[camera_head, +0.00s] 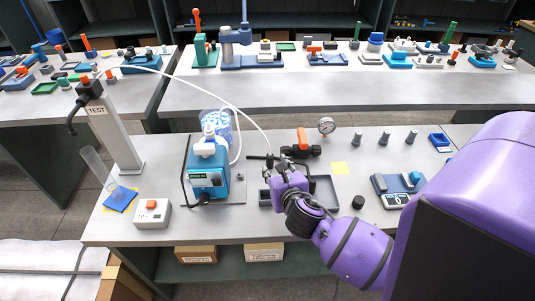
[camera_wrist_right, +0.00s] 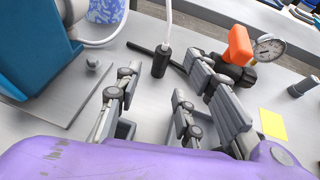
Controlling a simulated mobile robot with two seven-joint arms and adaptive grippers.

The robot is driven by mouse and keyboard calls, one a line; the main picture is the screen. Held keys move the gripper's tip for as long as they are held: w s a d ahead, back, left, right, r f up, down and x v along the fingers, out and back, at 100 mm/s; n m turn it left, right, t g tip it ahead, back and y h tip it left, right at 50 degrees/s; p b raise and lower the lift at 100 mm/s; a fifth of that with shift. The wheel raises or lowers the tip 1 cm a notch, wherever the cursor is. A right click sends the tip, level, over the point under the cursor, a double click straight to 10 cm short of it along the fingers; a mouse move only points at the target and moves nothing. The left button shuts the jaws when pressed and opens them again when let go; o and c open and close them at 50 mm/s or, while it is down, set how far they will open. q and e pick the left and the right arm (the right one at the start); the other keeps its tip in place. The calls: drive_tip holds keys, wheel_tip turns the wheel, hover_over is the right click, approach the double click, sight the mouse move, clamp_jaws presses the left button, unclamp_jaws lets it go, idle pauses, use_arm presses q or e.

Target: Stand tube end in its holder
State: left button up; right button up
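A thin white tube (camera_head: 258,128) arches from the blue pump (camera_head: 208,170) and comes down to a dark tube end. In the right wrist view the black tube end (camera_wrist_right: 162,62) stands upright beside a dark bar (camera_wrist_right: 142,48); I cannot tell whether this is its holder or whether the end is seated. My right gripper (camera_head: 272,166) is over the grey tray, close to the tube end. In the wrist view its fingers (camera_wrist_right: 158,96) are spread with nothing between them, and the tube end is beyond the fingertips. My left gripper is not in view.
A grey tray (camera_head: 330,196) lies under my right gripper. An orange-handled valve (camera_head: 302,142) and a gauge (camera_head: 326,126) are close behind it.

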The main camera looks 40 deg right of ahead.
sight(270, 160)
drive_tip(key=shift+x, duration=1.2)
drive_tip(key=x, duration=0.3)
drive_tip(key=shift+w+d+f, duration=0.1)
drive_tip(key=shift+w+f, duration=0.05)
drive_tip(key=shift+w, duration=0.15)
drive_tip(key=shift+w+d, duration=0.1)
drive_tip(key=shift+w, duration=0.05)
drive_tip(key=shift+c, duration=0.5)
clamp_jaws()
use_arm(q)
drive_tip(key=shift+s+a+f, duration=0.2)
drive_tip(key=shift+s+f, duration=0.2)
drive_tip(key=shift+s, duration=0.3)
